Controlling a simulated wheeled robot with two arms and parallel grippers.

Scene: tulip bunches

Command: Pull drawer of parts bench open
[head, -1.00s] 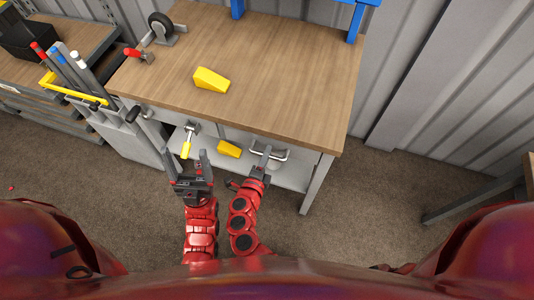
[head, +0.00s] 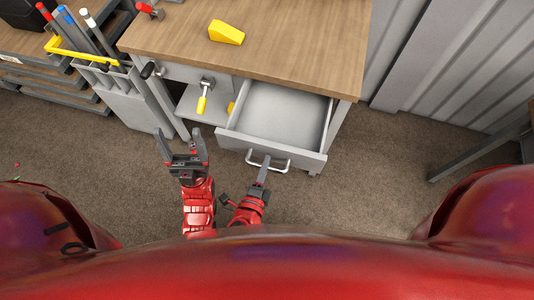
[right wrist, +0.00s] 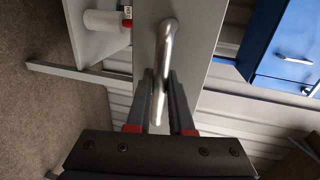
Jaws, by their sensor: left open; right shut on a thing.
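The parts bench (head: 290,40) has a wooden top and a grey frame. Its drawer (head: 283,118) is pulled out and looks empty inside. The drawer's metal bar handle (head: 281,166) is on the front panel; it also shows in the right wrist view (right wrist: 166,40). My right gripper (head: 264,168) is shut on the handle, with its fingers on either side of the bar in the right wrist view (right wrist: 160,100). My left gripper (head: 179,142) is open and empty, left of the drawer and in front of the bench.
A yellow wedge (head: 226,33) lies on the bench top. A yellow-handled tool (head: 203,101) is at the bench front, left of the drawer. A grey holder with several tools (head: 108,82) stands at the left. The carpet (head: 390,180) is clear at the right.

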